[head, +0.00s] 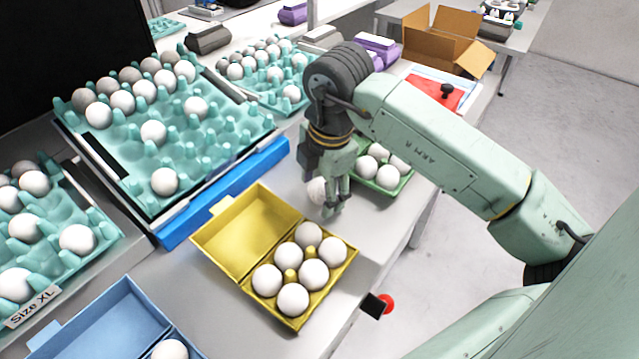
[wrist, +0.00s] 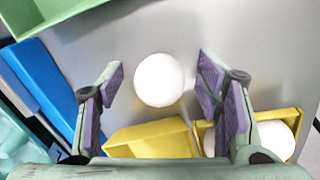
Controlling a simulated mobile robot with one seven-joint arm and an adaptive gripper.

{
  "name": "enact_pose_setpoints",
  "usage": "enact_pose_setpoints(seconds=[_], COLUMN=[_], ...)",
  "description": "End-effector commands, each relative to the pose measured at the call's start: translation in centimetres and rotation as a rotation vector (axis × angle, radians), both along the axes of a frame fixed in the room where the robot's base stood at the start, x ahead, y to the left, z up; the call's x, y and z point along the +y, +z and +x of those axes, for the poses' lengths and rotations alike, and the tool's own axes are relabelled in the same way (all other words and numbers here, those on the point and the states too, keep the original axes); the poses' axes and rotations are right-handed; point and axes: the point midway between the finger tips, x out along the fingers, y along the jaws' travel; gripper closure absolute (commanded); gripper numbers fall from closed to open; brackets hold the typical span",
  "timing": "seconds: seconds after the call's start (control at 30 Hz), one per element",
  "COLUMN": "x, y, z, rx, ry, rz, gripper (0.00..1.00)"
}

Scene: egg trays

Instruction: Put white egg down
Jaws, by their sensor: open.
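The white egg (head: 316,190) is at my gripper (head: 335,205), above or on the grey table between the yellow and green cartons. In the wrist view the egg (wrist: 160,80) lies ahead of and between the two purple finger pads of my gripper (wrist: 160,85). There is a gap on both sides, so the fingers are open and apart from it. In the wrist view the egg appears to rest on the table, but its contact with the surface is hidden.
An open yellow carton (head: 240,237) with several eggs stands nearer the camera. A green carton (head: 378,186) with eggs stands behind my gripper. Large teal trays (head: 205,150) stand to the left, with a blue edge (head: 225,190). A blue carton (head: 105,325) is at the lower left.

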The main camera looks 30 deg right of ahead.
Motion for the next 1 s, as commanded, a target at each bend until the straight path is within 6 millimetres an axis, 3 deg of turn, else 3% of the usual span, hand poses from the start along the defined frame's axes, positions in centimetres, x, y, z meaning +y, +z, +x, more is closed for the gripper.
enact_pose_setpoints(seconds=[0.27, 0.77, 1.0], x=[0.00, -0.01, -0.01], y=[-0.47, -0.42, -0.40], z=[0.06, 0.05, 0.06], rx=[0.000, 0.000, 0.000], ry=[0.000, 0.000, 0.000], rz=[0.000, 0.000, 0.000], gripper=[0.41, 0.74, 0.75])
